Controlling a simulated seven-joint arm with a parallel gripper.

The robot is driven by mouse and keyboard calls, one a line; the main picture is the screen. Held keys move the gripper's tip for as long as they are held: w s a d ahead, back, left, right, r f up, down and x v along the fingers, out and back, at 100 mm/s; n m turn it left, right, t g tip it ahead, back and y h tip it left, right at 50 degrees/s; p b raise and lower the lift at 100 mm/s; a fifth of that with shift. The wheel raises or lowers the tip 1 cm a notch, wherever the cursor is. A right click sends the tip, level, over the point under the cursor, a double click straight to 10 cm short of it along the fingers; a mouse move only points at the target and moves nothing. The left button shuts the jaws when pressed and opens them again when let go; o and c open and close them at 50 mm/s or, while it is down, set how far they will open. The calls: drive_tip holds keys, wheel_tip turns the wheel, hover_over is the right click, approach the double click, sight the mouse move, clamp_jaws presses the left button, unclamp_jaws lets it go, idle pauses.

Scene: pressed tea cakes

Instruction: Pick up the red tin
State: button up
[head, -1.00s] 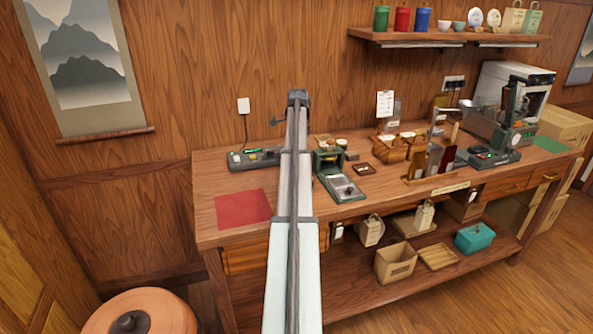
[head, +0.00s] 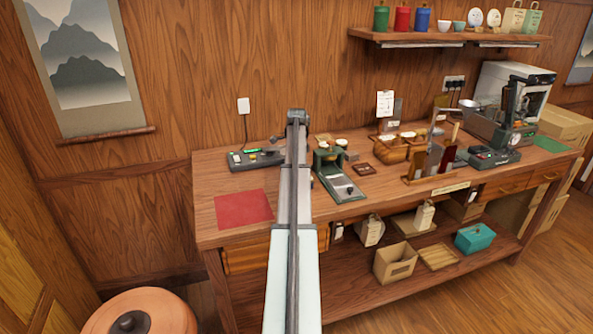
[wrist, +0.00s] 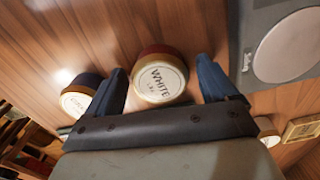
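A round tin with a dark red side, a gold rim and a pale label reading "WHITE" (wrist: 160,80) lies ahead of my gripper (wrist: 161,66) in the wrist view. My gripper is open, with one blue finger on each side of the tin. Gaps show between the tin and both fingers. In the head view my own arm hides the fingers and this tin. A taller red canister (head: 402,19) stands on the wall shelf between a green one and a blue one.
A dark tin with a pale label (wrist: 77,97) sits just left of the left finger. A grey device with a round plate (wrist: 287,45) is at the right. The wooden bench (head: 215,170) holds a red mat (head: 243,208) and a green scale-like device (head: 340,187).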

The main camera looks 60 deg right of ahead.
drive_tip(key=c, duration=1.1)
drive_tip(key=shift+o, duration=0.2)
